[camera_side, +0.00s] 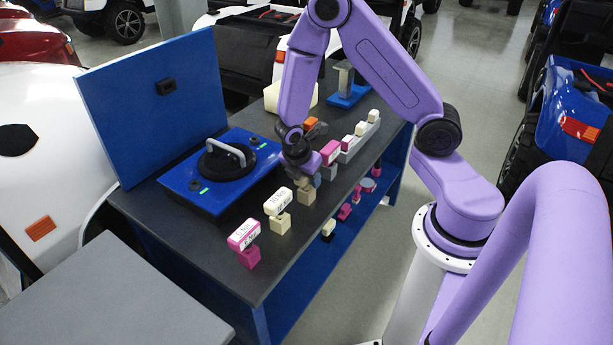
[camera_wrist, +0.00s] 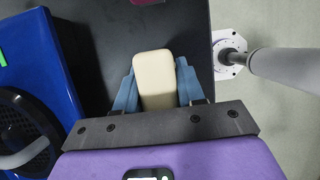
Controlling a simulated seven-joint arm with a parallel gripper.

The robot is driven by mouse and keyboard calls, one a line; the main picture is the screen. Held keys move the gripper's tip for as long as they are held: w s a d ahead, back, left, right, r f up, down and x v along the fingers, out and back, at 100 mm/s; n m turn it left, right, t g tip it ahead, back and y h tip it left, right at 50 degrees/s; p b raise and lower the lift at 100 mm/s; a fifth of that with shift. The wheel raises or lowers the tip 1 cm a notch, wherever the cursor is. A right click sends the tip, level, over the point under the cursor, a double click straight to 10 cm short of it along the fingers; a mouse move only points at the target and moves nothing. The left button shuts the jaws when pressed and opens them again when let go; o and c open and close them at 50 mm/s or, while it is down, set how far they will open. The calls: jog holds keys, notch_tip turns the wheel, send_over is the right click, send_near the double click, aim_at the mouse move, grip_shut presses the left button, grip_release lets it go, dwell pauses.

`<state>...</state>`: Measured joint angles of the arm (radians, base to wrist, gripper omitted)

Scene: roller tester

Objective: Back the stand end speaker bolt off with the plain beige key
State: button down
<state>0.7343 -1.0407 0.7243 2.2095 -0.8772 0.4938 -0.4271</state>
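The plain beige key (camera_wrist: 155,80) stands between the blue-grey fingers of my gripper (camera_wrist: 156,90) in the wrist view. The fingers lie close along both its sides; whether they press on it is unclear. In the side view my gripper (camera_side: 311,180) is low over a tan block (camera_side: 306,196) on the bench, and mostly hides the key. The speaker (camera_side: 226,160) is a black disc with a grey handle on a blue plate (camera_side: 190,183), left of my gripper; it partly shows in the wrist view (camera_wrist: 22,125). Its bolts are too small to tell apart.
A white-and-pink labelled key (camera_side: 243,234) and a cream labelled key (camera_side: 278,202) stand in front along the bench edge. More keys and a grey rack (camera_side: 352,147) stand behind. A blue upright panel (camera_side: 155,95) rises behind the speaker. Dark bench top is clear at front left.

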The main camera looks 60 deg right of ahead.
jog(key=shift+r, duration=0.1)
jog(key=shift+r, duration=4.95)
jog(key=c, duration=1.6)
grip_release()
grip_shut()
jog(key=shift+w+a, duration=0.25)
jog(key=shift+w, duration=0.15)
jog(key=w+a+r+n+t+y, duration=0.2)
jog(key=w+a+n, duration=0.6)
jog(key=w, duration=0.4)
jog(key=w+a+r+n+t+y, duration=0.2)
jog(key=w+a+n, duration=0.7)
jog(key=w, duration=0.3)
jog(key=shift+a+r+n+t, duration=0.2)
jog(key=shift+a+n+t, duration=0.1)
jog(key=shift+n, duration=0.2)
jog(key=shift+d, duration=0.1)
